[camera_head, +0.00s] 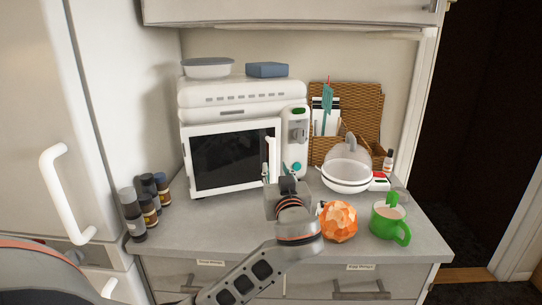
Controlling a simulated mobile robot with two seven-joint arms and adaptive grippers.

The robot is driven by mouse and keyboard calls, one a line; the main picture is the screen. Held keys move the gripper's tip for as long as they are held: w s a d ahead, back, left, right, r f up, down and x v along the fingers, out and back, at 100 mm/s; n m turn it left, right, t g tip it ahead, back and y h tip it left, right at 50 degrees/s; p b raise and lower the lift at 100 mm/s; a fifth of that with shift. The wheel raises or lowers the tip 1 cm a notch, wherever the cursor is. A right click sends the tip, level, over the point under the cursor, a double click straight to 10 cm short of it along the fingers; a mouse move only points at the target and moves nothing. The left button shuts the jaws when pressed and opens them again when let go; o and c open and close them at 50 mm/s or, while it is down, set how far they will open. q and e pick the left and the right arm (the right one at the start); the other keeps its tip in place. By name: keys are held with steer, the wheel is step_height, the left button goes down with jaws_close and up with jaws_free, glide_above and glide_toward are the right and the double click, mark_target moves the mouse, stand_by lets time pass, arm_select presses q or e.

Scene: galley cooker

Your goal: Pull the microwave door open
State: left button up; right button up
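The white microwave (245,97) stands on the counter against the back wall. Its door (230,160) has a dark window in a white frame and appears shut. The upright white door handle (271,150) is at the door's right edge, beside the control panel (296,138). My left gripper (278,172) is in front of the handle's lower part, pointing at the microwave. Its fingers are apart, one on each side of the handle; I cannot tell whether either touches it. The gripper body hides the door's lower right corner. My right gripper is not in view.
An orange faceted ball (339,221) and a green mug (390,220) stand close right of my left wrist. A white bowl-shaped appliance (346,172) is behind them. Several small bottles (137,215) stand at the left.

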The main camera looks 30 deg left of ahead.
mark_target(273, 160)
arm_select(q)
steer(key=x, duration=0.7)
steer(key=shift+w+a, duration=0.1)
steer(key=shift+a, duration=0.05)
jaws_close()
